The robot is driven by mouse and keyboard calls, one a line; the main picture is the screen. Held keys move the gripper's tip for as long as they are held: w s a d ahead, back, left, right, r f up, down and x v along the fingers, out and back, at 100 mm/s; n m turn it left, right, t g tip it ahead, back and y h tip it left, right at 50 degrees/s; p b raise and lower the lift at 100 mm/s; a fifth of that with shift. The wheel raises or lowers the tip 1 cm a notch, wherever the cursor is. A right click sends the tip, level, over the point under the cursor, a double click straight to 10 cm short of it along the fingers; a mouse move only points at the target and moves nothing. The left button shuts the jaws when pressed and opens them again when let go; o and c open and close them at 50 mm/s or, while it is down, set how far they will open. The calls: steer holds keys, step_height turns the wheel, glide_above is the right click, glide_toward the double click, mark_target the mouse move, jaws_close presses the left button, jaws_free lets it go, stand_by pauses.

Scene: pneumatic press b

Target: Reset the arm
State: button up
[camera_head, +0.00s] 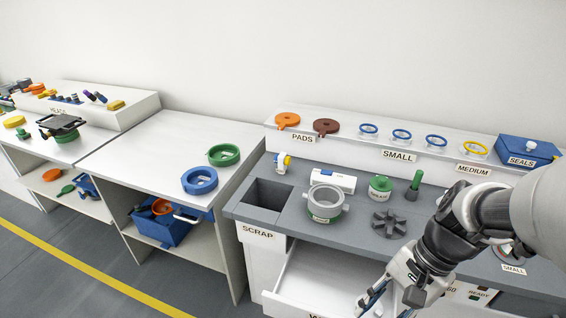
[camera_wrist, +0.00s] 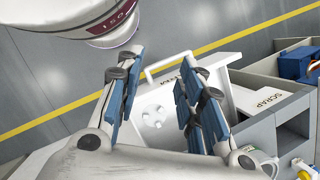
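My arm reaches in from the right edge of the head view, bent downward over the front of the grey workbench. My gripper (camera_head: 374,302) points down near the open white drawer (camera_head: 312,285), and the bottom edge of the picture cuts it off. In the wrist view my gripper (camera_wrist: 158,88) has its two blue-padded fingers spread apart with nothing held between them. Beyond the fingers, the drawer (camera_wrist: 212,66) shows with a pale lobed part (camera_wrist: 153,117) in it.
On the bench stand a grey-green ring-shaped body (camera_head: 325,203), a dark gear-like part (camera_head: 388,224), a green-topped jar (camera_head: 380,188) and a green-handled tool (camera_head: 414,185). The scrap opening (camera_head: 268,194) is at left. A blue seals box (camera_head: 526,150) sits on the back shelf. Floor at left is clear.

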steer(key=s+a+r+n+t+h, duration=0.1)
steer(key=s+r+n+t+h, duration=0.1)
steer(key=r+n, duration=0.3)
steer(key=s+a+r+n+t+h, duration=0.2)
steer(key=r+n+t, duration=0.2)
steer(key=n, duration=0.1)
steer(key=shift+s+a+r+n, duration=0.25)
steer(key=shift+a+r+n, duration=0.05)
steer(key=shift+r, duration=0.05)
stand_by(1.0)
